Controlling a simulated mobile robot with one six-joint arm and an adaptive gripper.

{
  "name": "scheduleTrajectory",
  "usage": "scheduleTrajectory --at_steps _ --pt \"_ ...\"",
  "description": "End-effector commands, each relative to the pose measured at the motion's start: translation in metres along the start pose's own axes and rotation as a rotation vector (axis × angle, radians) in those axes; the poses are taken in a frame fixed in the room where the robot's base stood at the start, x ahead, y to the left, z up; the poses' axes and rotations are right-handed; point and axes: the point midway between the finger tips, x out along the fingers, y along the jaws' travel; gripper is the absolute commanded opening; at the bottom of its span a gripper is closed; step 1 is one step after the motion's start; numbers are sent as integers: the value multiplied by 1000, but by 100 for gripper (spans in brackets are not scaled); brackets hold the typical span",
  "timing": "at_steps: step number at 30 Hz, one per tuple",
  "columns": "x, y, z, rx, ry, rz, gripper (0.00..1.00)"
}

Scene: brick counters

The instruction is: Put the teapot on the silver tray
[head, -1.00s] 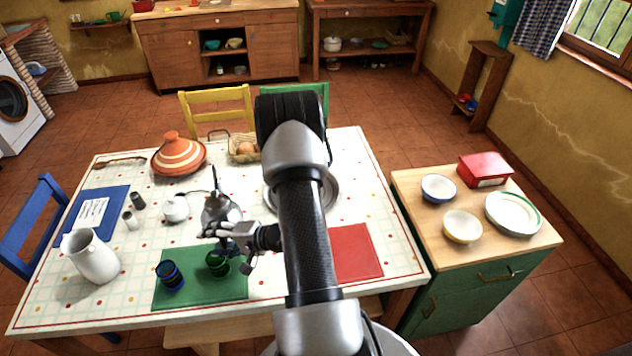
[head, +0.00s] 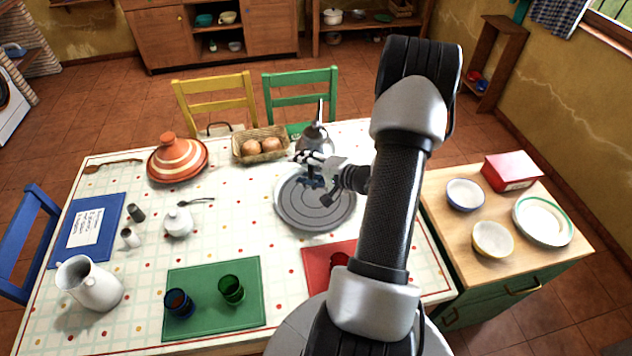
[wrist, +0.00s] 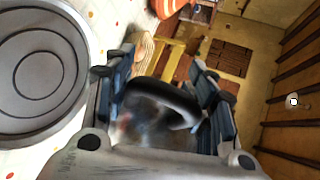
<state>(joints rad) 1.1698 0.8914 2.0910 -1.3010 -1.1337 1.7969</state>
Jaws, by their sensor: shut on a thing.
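The silver teapot (head: 316,140) is in my gripper (head: 312,170), above the far part of the round silver tray (head: 300,208) in the head view. In the wrist view the teapot's dark curved handle (wrist: 165,98) lies between the two fingers of my gripper (wrist: 165,90), which are shut on it. The tray (wrist: 38,75) shows at the left of the wrist view and looks empty. The teapot looks held above the table, but its exact height is hard to tell. Its lower part is partly hidden by my gripper.
A bread basket (head: 262,146) stands just left of the teapot, and an orange striped tagine (head: 177,160) further left. A white sugar bowl (head: 178,222), a green mat (head: 213,298) with two cups, and a red mat (head: 325,262) lie nearer. Chairs stand behind the table.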

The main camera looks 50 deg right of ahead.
Motion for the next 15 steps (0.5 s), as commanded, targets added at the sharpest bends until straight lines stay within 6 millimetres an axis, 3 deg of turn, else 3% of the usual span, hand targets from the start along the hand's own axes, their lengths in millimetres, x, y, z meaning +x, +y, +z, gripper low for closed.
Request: scheduleTrajectory --at_steps 15 --pt "44 107 -6 -3 -1 -4 0"
